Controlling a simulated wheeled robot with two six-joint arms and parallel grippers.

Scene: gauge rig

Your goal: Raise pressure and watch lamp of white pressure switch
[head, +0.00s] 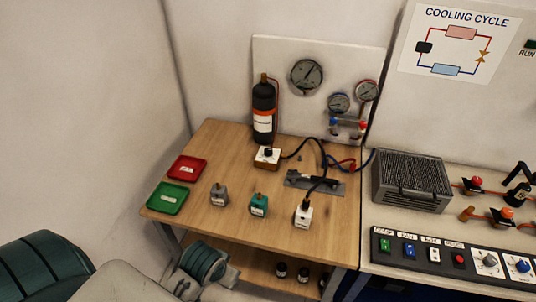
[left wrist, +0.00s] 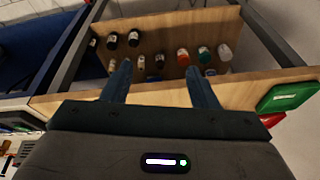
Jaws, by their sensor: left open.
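The white pressure switch (head: 303,215) stands upright near the front right of the wooden table (head: 235,150). A dark fitting sits on its top, and a dark hose rises from there. I cannot make out whether its lamp is lit. A round gauge (head: 306,76) is on the white back panel; its reading is too small to tell. A small white box on a wooden base (head: 267,157) has a black top and stands behind the switches. My left gripper (left wrist: 157,70) is open and empty in the left wrist view, away from the switch. My right gripper is not in view.
A grey switch (head: 219,195) and a teal switch (head: 259,205) stand left of the white one. Red (head: 187,168) and green (head: 167,197) trays lie at the left edge. A black cylinder (head: 264,110) stands behind. Several bottles (left wrist: 183,57) fill the lower shelf.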

